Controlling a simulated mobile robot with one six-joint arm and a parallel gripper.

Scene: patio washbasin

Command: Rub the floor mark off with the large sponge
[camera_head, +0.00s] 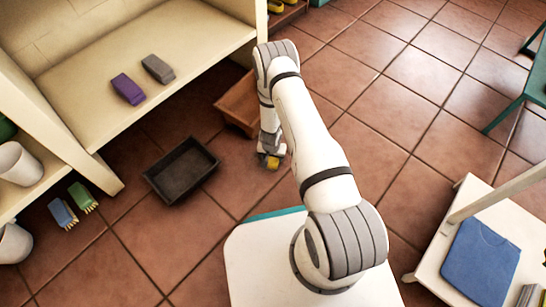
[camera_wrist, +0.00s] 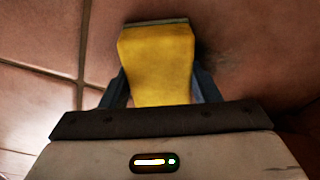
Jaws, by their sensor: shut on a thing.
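My gripper (camera_head: 268,156) is low over the tiled floor, in front of the wooden crate. It is shut on a yellow sponge (camera_wrist: 157,62), which has a thin grey layer along its far edge. In the head view only a small yellow part of the sponge (camera_head: 272,163) shows below the jaws. The sponge is at or very near the floor; I cannot tell whether it touches. In the wrist view a faint dark smudge (camera_wrist: 222,52) shows on the tile just right of the sponge. It may be the floor mark or shadow. No clear mark shows in the head view.
A wooden crate (camera_head: 236,107) stands just behind my gripper, and a black tray (camera_head: 181,171) lies to its left. A purple block (camera_head: 127,89) and a grey block (camera_head: 158,68) lie on the bench.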

